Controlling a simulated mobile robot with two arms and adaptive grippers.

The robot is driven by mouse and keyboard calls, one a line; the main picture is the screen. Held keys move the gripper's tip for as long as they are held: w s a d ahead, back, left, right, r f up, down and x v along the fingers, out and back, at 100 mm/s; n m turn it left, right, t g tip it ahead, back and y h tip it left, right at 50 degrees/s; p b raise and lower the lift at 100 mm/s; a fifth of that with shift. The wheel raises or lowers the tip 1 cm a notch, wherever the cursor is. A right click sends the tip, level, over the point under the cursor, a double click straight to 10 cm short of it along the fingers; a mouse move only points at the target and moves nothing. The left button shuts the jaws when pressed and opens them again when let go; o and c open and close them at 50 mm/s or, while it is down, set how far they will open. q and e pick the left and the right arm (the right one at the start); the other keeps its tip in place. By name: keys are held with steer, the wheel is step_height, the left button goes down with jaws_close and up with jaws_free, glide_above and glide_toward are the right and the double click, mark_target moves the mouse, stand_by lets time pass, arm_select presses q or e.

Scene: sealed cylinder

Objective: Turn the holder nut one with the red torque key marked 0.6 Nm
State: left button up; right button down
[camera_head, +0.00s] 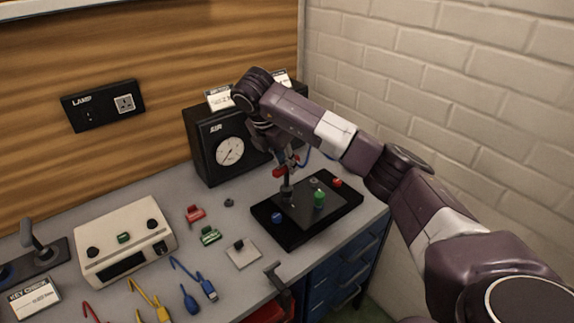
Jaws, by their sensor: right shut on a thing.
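My right gripper (287,158) is shut on the red torque key (279,172). It holds the key above the left back part of the black holder plate (324,218). A dark shaft (287,190) stands upright below the key and reaches down to the plate. Holder nut one is not clearly visible; I cannot tell whether the key sits on it. The key's marking is too small to read. The plate also carries a blue knob (276,217), a green cylinder (319,198) and a red knob (337,182). My left gripper is not in view.
A black AIR gauge box (207,153) stands behind the plate. Left are a cream box (122,240), a red piece (194,213), a green piece (210,236) and a pale square (243,253). A brick wall bounds the right.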

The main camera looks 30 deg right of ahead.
steer(key=shift+r+p, duration=0.8)
steer(key=shift+r, duration=0.75)
steer(key=shift+s+f, duration=0.1)
